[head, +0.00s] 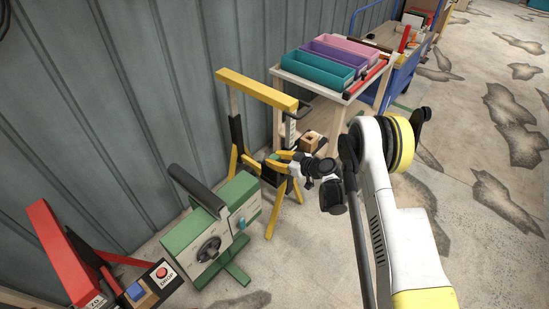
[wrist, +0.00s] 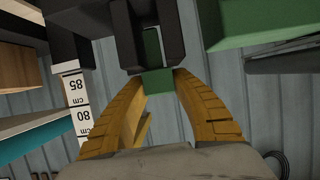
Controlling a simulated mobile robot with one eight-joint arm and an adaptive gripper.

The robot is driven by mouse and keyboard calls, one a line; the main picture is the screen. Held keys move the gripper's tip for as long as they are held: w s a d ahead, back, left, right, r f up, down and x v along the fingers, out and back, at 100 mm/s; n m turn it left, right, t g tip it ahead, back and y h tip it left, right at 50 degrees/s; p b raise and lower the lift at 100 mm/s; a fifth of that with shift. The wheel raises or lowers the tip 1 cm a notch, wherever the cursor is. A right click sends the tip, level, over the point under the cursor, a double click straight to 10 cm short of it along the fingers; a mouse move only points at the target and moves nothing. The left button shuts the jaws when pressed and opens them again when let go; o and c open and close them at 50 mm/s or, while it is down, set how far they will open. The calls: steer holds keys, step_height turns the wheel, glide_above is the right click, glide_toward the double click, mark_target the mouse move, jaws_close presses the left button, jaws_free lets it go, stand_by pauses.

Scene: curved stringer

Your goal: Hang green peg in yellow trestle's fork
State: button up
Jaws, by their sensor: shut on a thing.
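The yellow trestle (head: 258,90) stands against the wall, with a yellow top beam, splayed legs and dark fittings. My gripper (head: 273,160) is at a dark fitting low between its posts. In the wrist view, my gripper's yellow fingers (wrist: 159,82) are shut on the end of the green peg (wrist: 157,81). The peg runs away from the fingertips between two dark prongs of the fork (wrist: 124,38). I cannot tell whether it rests on the fork's bottom.
A green machine (head: 212,232) with a dark handle stands left of the trestle. A cart (head: 333,97) with coloured bins stands behind on the right. A centimetre scale (wrist: 78,105) shows beside the fingers. A red-framed stand (head: 62,245) is at lower left. Floor at right is open.

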mark_target(278, 160)
steer(key=o, duration=1.1)
steer(key=v, duration=0.7)
steer(key=shift+s+d+r, duration=0.1)
steer(key=shift+s+d, duration=0.05)
steer(key=shift+d, duration=0.05)
